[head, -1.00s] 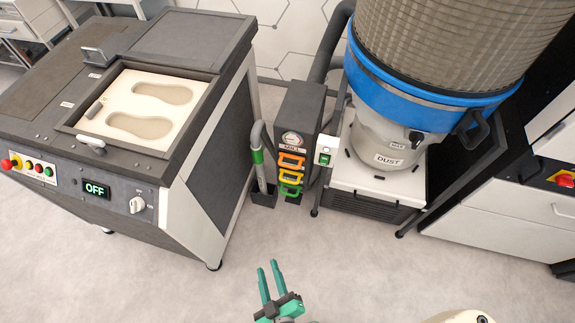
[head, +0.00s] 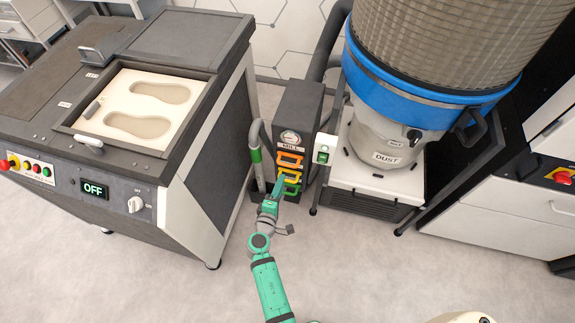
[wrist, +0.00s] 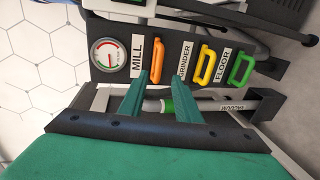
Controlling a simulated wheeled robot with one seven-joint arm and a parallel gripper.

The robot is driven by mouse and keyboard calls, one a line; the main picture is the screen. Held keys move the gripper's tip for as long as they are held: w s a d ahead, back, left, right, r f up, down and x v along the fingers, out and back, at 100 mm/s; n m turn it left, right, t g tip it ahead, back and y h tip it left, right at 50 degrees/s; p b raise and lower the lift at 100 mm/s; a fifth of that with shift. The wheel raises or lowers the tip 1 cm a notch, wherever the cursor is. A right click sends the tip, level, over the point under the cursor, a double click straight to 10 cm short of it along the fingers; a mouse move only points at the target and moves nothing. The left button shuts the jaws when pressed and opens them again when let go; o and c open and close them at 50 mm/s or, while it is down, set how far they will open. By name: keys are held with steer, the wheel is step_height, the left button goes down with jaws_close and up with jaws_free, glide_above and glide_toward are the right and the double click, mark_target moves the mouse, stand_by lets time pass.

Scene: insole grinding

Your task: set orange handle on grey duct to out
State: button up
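The grey duct (head: 297,112) is an upright dark grey box with a round gauge on it. Its orange handle (head: 290,159) is the top one of three, and in the wrist view the orange handle (wrist: 144,60) lies beside the label MILL. My gripper (wrist: 162,77) is open and empty, with its two green fingers apart and pointing at the panel. Its left fingertip shows close to the lower end of the orange handle; I cannot tell whether they touch. In the head view my gripper (head: 279,185) is in front of the lower handles and partly hides them.
A yellow handle (wrist: 205,65) and a green handle (wrist: 241,69) sit beside the orange one. A grey hose with a green band (head: 256,155) stands left of the duct. The dust collector (head: 400,145) is on the right, the grinding machine (head: 130,200) on the left.

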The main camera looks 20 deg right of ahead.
mark_target(288, 165)
steer(key=x, duration=1.1)
jaws_close()
